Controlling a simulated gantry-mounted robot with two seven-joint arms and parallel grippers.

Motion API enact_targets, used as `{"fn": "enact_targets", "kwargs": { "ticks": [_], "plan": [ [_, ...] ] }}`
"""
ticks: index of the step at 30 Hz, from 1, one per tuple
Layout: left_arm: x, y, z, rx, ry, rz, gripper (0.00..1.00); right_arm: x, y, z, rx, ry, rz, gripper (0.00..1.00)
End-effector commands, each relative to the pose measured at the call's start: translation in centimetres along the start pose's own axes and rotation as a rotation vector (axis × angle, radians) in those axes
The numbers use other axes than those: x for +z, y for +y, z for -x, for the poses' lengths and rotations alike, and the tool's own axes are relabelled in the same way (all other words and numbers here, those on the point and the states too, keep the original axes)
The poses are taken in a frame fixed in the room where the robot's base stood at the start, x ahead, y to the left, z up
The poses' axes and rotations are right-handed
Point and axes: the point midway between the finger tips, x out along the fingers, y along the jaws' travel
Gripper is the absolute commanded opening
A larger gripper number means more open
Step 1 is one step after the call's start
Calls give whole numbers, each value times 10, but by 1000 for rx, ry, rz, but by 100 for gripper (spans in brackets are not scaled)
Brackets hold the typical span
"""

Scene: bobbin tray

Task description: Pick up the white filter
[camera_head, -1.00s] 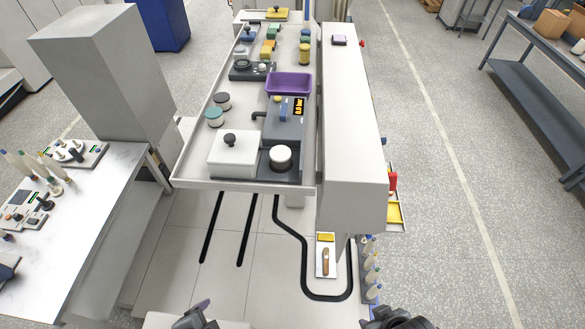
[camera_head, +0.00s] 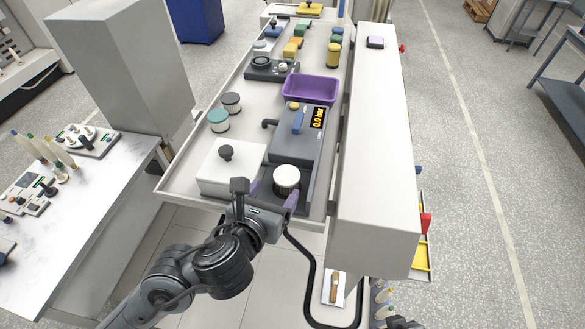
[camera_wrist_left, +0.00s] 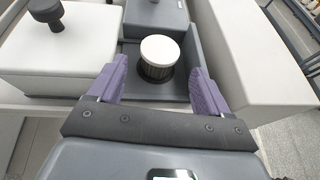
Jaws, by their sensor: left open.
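The white filter (camera_head: 286,180) is a short cylinder with a white top and dark ribbed side. It stands upright on the dark grey base of the pump unit (camera_head: 301,148) at the tray's near end. In the left wrist view the filter (camera_wrist_left: 158,58) shows just beyond and between the purple fingers. My left gripper (camera_head: 273,191) is open at the near side of the filter, its fingers (camera_wrist_left: 160,85) spread to either side.
A white box with a dark knob (camera_head: 228,170) stands close left of the filter. A tall white housing (camera_head: 378,150) runs along the right. Behind are a purple bin (camera_head: 310,88), teal-lidded jar (camera_head: 219,121) and dark-lidded jar (camera_head: 232,103). The tray rim (camera_head: 180,165) borders the left.

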Motion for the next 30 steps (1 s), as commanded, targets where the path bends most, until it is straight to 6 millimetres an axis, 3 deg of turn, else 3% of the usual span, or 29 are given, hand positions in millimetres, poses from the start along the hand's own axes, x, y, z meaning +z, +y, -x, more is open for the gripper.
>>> {"fn": "enact_targets", "kwargs": {
  "ticks": [7,20,30],
  "plan": [
    [1,0,-30,2,-5,-5,78,14,-5,-12,-9,-26,-1,43],
    [1,0,-63,2,-4,-1,78,12,-6,-11,-16,-20,-10,43],
    [-2,-1,-101,1,-4,0,78,8,-5,-2,-14,-19,-9,43]
  ]
}}
